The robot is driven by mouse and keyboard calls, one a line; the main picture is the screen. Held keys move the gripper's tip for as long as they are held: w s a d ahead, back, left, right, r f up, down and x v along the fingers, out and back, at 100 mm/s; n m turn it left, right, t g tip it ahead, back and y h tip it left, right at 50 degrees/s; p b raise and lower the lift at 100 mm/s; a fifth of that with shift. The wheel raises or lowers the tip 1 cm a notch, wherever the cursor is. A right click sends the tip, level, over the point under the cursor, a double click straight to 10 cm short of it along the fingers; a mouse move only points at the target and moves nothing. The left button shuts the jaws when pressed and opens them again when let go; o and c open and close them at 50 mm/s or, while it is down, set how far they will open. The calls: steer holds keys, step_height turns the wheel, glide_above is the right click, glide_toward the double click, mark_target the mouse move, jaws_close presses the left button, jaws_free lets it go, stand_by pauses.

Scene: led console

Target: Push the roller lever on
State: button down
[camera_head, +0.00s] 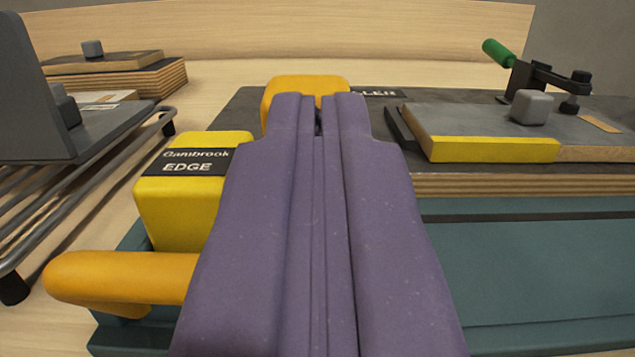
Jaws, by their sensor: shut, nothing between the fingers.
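My gripper (319,108) is purple and shut, with nothing between its fingers. It points away over the middle of the view. A rounded orange-yellow piece (303,84) shows just behind the fingertips; its lower part is hidden, and I cannot tell whether they touch. A dark label (382,92) ending in "LER" sits beside it, its start hidden by the gripper. This piece may be the roller lever, but its on or off position does not show.
A yellow block (190,205) labelled "Cambrook EDGE" and an orange bar (125,277) stand left of my gripper. A board with a yellow edge (495,149) and a green-handled clamp (498,53) are at right. A wire rack (75,195) is at far left.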

steer(key=w+r+g+p, duration=0.1)
steer(key=g+p, duration=0.1)
steer(key=w+r+g+p, duration=0.1)
steer(key=g+p, duration=0.1)
steer(key=shift+w, duration=0.3)
steer(key=shift+f+g, duration=0.3)
